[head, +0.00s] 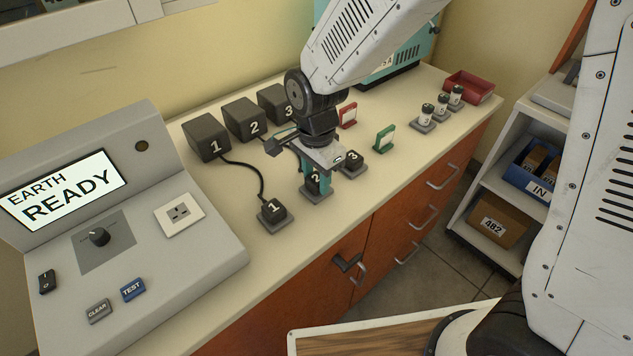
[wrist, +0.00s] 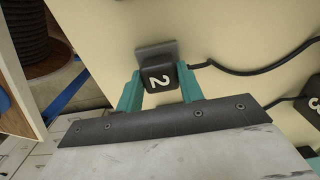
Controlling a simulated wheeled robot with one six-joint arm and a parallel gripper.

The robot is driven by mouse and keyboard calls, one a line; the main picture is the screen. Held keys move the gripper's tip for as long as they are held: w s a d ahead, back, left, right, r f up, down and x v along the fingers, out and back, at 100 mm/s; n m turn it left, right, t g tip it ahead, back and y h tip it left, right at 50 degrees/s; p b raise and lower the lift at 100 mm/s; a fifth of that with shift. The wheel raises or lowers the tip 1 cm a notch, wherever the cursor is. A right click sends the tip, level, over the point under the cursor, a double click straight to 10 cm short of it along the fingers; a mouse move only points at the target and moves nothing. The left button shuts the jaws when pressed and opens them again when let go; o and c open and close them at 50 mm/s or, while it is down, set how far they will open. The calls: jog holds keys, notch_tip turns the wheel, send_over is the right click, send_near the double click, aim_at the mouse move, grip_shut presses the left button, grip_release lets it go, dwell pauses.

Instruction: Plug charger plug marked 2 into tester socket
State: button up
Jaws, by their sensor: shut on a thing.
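The black charger plug marked 2 (head: 315,181) sits at its grey pad (head: 317,193) on the counter; whether it is lifted off cannot be told. My gripper (head: 317,180) reaches down from above, its teal fingers shut on the plug's two sides. In the wrist view, plug 2 (wrist: 159,77) is between the fingertips, with its cable running off to the right. The tester (head: 190,240) stands at the left, with an empty white socket (head: 179,214) on its sloped panel. Its screen (head: 63,190) reads EARTH READY.
Plug 1 (head: 272,210) and plug 3 (head: 351,160) stand on pads either side. Charger boxes 1 (head: 206,137), 2 (head: 243,119) and 3 (head: 274,100) sit behind, with cables trailing forward. A green holder (head: 384,138) and red holder (head: 348,114) stand to the right.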

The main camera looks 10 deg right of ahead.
aim_at(317, 178)
jog(key=shift+r, duration=2.75)
jog(key=w+d+r+m, duration=0.1)
jog(key=w+d+r, duration=0.1)
jog(key=d, duration=0.7)
jog(key=w+d+r+m, duration=0.1)
jog(key=d+r, duration=0.3)
jog(key=d, duration=0.4)
jog(key=shift+w+d, duration=0.35)
jog(key=shift+w, duration=0.4)
